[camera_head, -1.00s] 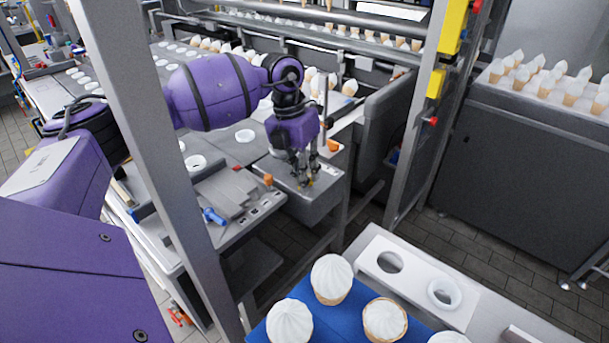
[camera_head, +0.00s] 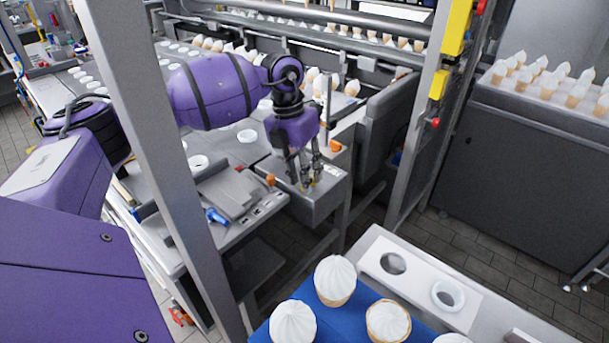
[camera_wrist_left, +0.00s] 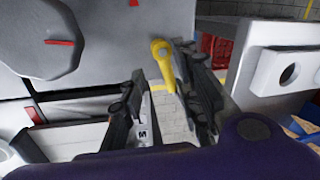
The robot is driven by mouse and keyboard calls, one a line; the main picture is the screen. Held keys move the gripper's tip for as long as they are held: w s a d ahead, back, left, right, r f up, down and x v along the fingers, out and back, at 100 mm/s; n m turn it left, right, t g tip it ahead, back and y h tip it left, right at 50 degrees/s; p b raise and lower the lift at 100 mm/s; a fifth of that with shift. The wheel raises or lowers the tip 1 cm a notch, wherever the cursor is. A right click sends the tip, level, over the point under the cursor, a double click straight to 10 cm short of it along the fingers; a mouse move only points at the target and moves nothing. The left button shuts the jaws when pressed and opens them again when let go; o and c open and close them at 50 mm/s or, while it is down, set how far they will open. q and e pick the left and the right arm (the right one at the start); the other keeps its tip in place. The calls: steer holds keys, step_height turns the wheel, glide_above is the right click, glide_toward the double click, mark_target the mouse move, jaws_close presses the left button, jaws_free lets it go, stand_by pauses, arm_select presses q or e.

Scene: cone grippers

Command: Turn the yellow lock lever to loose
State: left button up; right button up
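The yellow lock lever (camera_wrist_left: 163,52) shows in the left wrist view, with a rounded end and a narrow arm reaching down between my fingers. My left gripper (camera_wrist_left: 165,100) is open around it. The lever lies closer to the right-hand finger; I cannot tell whether it touches. In the head view my left gripper (camera_head: 307,186) points down over the grey box at the end of the machine's table. Only a small bit of yellow shows there between the fingertips. My right gripper is not in view.
A grey post (camera_head: 160,150) stands between the head camera and my left arm. A grey plate with a blue handle (camera_head: 215,216) lies left of the gripper. An orange knob (camera_head: 335,146) is close on its right. Ice cream cones on a blue tray (camera_head: 345,318) are in front.

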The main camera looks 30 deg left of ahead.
arm_select(q)
steer(key=shift+d, duration=0.25)
steer(key=shift+r, duration=0.15)
step_height(320, 180, up, 12)
steer(key=a, duration=0.2)
steer(key=shift+a+f, duration=0.15)
steer(key=shift+f, duration=0.1)
